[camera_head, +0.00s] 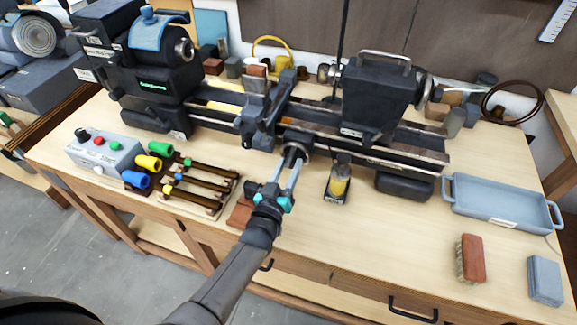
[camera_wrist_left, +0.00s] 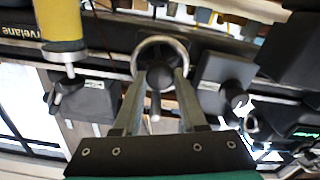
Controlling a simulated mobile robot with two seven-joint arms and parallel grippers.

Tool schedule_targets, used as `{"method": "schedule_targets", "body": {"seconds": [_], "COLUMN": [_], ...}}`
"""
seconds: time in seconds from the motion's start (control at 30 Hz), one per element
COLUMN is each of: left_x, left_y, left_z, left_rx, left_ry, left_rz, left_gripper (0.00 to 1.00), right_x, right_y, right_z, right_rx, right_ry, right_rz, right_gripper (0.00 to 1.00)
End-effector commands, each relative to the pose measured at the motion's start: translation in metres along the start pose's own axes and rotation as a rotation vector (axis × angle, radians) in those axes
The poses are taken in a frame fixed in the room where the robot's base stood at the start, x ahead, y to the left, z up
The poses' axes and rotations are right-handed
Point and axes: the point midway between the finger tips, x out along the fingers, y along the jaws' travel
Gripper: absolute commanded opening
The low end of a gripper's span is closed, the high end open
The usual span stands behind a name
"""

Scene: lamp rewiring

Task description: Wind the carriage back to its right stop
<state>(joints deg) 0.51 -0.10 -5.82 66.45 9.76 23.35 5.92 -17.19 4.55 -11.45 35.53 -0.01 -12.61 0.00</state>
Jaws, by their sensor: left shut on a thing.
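The lathe carriage (camera_head: 258,112) is a dark block on the bed rails (camera_head: 325,125), close to the headstock (camera_head: 155,75) on the left. A wide gap of bare rail lies between it and the tailstock (camera_head: 375,95) on the right. The carriage handwheel (camera_head: 298,138) is a metal ring on the front; in the left wrist view its ring (camera_wrist_left: 160,42) arches above a dark round knob. My left gripper (camera_head: 293,160) reaches it from the front, its fingers shut around that knob (camera_wrist_left: 158,75). The fingertips partly hide the wheel. My right gripper is not in view.
A yellow oil bottle (camera_head: 339,183) stands just right of my left gripper. A control box (camera_head: 104,155), colored cups and a tool rack (camera_head: 195,190) are on the left. A blue tray (camera_head: 500,208), brush (camera_head: 471,258) and grey-blue block (camera_head: 545,280) are on the right.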

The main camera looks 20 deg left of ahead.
Motion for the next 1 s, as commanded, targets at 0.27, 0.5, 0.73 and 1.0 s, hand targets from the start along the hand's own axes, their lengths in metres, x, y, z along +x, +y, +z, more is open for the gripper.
{"method": "schedule_targets", "body": {"seconds": [0.27, 0.5, 0.73, 1.0], "left_x": [0.000, 0.000, 0.000, -0.019], "left_y": [0.000, 0.000, 0.000, 0.000], "left_z": [0.001, 0.000, 0.000, 0.001], "left_rx": [0.000, -0.001, -0.001, -0.001], "left_ry": [-0.001, -0.001, 0.000, -0.003], "left_rz": [0.000, 0.000, 0.000, -0.001], "left_gripper": [0.42, 0.69, 0.71, 0.71], "right_x": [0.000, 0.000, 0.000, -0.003], "right_y": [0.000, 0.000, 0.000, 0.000], "right_z": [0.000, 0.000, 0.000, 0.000], "right_rx": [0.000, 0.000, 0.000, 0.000], "right_ry": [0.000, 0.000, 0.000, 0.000], "right_rz": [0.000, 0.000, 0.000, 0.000], "right_gripper": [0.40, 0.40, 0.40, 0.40]}}
